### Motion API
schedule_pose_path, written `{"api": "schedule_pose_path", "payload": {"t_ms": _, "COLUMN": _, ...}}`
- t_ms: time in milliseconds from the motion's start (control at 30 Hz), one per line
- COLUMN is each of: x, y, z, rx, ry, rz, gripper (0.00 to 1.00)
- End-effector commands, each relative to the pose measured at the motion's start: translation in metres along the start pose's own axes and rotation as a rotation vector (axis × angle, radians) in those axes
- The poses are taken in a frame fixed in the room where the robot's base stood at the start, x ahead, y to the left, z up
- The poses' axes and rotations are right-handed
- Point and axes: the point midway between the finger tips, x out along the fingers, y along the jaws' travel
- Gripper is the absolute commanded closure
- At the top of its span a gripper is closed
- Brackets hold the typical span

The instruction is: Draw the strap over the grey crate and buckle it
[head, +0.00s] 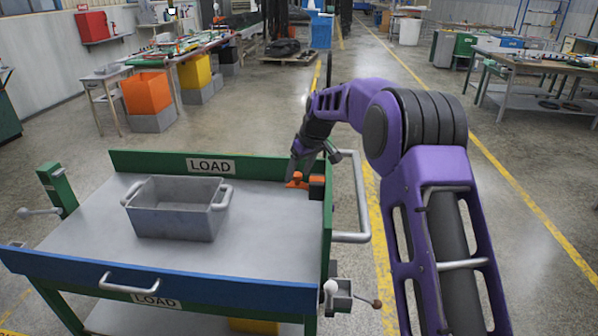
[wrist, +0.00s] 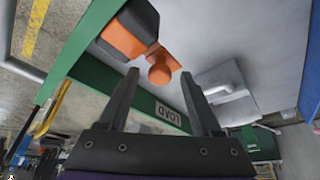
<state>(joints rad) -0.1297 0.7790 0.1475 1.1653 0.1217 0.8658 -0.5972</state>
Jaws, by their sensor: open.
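The grey crate (head: 178,215) stands upright on the left half of the cart's grey deck, with no strap visible over it. It also shows in the wrist view (wrist: 225,92). A black and orange housing (wrist: 130,28) sits at the deck's right side. An orange tab with a rounded knob (wrist: 159,74), apparently the strap's end, sticks out from it towards the deck. My gripper (head: 297,178) is at the deck's far right, close to this orange part. In the wrist view its fingers (wrist: 160,75) are open, with the knob between their tips in the picture; I cannot tell the depth gap.
The cart has green side walls, a blue front rail (head: 215,287) and a LOAD label. A green post (head: 57,189) with a grey lever stands at its left. A grey tubular handle (head: 350,238) juts out at the right. The deck right of the crate is clear.

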Motion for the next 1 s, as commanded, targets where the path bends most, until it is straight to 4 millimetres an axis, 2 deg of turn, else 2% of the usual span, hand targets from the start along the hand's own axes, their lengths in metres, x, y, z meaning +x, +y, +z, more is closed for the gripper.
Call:
{"api": "schedule_pose_path", "payload": {"t_ms": 200, "x": 0.0003, "y": 0.0001, "z": -0.0001, "rx": 0.0, "ry": 0.0, "rz": 0.0, "gripper": 0.34}}
{"api": "schedule_pose_path", "payload": {"t_ms": 233, "x": 0.0002, "y": 0.0001, "z": 0.0, "rx": 0.0, "ry": 0.0, "rz": 0.0, "gripper": 0.38}}
{"api": "schedule_pose_path", "payload": {"t_ms": 500, "x": 0.0, "y": 0.0001, "z": 0.0, "rx": 0.0, "ry": 0.0, "rz": 0.0, "gripper": 0.86}}
{"api": "schedule_pose_path", "payload": {"t_ms": 600, "x": 0.0, "y": 0.0001, "z": 0.0, "rx": 0.0, "ry": 0.0, "rz": 0.0, "gripper": 1.0}}
{"api": "schedule_pose_path", "payload": {"t_ms": 1000, "x": -0.0002, "y": 0.0001, "z": 0.0, "rx": 0.0, "ry": 0.0, "rz": 0.0, "gripper": 1.0}}
